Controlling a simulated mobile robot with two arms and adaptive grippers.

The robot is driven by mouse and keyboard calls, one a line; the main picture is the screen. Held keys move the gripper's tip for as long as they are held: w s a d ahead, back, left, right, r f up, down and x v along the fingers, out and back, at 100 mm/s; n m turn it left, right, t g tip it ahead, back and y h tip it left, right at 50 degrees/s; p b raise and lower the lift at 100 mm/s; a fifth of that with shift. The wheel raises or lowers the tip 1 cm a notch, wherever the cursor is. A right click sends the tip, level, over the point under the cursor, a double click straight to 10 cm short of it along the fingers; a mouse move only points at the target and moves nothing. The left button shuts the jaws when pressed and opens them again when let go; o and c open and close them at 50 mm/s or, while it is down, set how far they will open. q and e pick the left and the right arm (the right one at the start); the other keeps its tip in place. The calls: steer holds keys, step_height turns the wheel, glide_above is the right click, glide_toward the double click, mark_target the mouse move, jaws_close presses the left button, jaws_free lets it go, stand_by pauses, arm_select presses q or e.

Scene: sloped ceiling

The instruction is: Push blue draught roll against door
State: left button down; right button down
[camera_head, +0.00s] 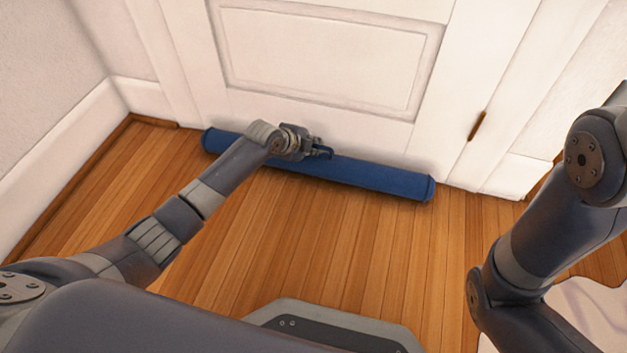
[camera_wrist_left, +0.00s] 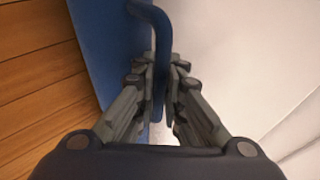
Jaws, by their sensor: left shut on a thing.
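The blue draught roll (camera_head: 375,178) lies on the floor along the foot of the white door (camera_head: 325,60). In the head view it runs close along the door's bottom edge; I cannot tell whether it touches along its whole length. My left gripper (camera_head: 322,150) is over the roll's middle. In the left wrist view the gripper (camera_wrist_left: 162,95) is shut on a blue handle (camera_wrist_left: 150,14) of the roll, and the roll (camera_wrist_left: 108,35) is to the left with the pale door (camera_wrist_left: 235,50) to the right. My right gripper is out of view.
A white skirting and wall (camera_head: 60,135) stand at the left. A brown hinge-like piece (camera_head: 478,126) is on the frame at the right. The wooden floor (camera_head: 330,240) in front of the roll is clear. A pale cloth (camera_head: 590,312) lies at the lower right.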

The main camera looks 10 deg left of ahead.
arm_select(q)
steer(key=shift+w+r+b, duration=0.15)
steer(key=shift+w+b, duration=0.35)
steer(key=shift+w, duration=0.5)
steer(key=c, duration=1.6)
jaws_free()
